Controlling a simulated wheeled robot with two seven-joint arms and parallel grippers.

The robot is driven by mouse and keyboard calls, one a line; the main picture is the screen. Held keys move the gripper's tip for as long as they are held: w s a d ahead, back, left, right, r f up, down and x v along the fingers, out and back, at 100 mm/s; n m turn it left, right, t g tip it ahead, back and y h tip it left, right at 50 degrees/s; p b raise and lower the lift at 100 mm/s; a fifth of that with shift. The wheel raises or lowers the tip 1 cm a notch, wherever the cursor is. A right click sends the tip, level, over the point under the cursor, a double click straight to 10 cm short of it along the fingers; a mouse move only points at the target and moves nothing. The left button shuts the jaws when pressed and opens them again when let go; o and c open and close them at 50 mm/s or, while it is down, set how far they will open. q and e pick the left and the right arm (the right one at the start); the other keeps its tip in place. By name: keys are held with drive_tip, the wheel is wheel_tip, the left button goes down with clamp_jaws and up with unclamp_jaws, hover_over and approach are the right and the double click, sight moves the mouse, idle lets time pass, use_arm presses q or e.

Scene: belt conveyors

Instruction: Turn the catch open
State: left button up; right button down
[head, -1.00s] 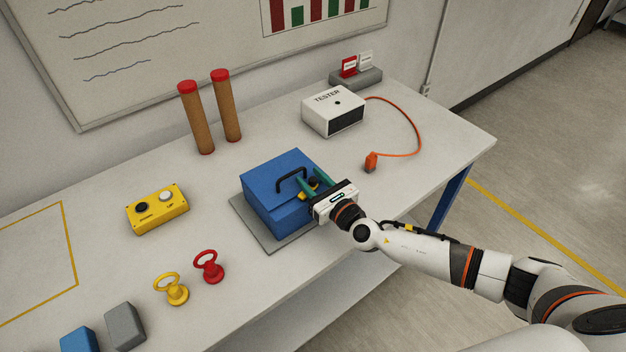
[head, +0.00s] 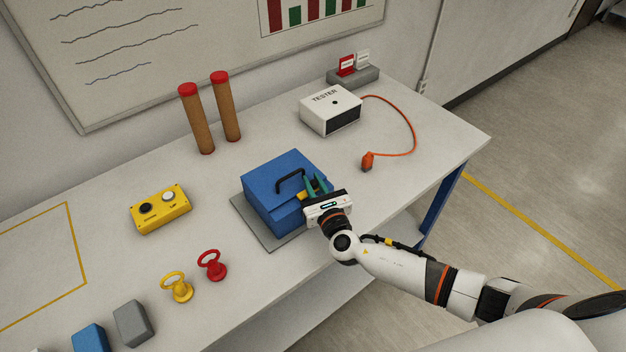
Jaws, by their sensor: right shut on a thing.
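A blue box (head: 268,207) with a black handle on its lid stands on a grey mat (head: 246,222) at the table's front edge. The lid looks closed. A yellow catch (head: 303,196) shows on the box's right part, partly hidden by my gripper. My right gripper (head: 312,187), with green fingers, is at the catch and shut on it. The exact turn of the catch is hard to see. My left gripper is not in view.
A white tester (head: 330,112) with an orange cable and plug (head: 367,161) stands behind. A yellow button box (head: 160,209), yellow and red ring-handled pieces (head: 212,265), grey and blue blocks (head: 132,323) and two brown tubes (head: 198,120) stand to the left. Table between is clear.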

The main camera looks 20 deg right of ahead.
drive_tip(key=c, duration=1.3)
unclamp_jaws()
drive_tip(key=s, duration=0.4)
drive_tip(key=s+b, duration=0.1)
drive_tip(key=s, duration=0.3)
drive_tip(key=s+d+b, duration=0.1)
drive_tip(key=s, duration=0.3)
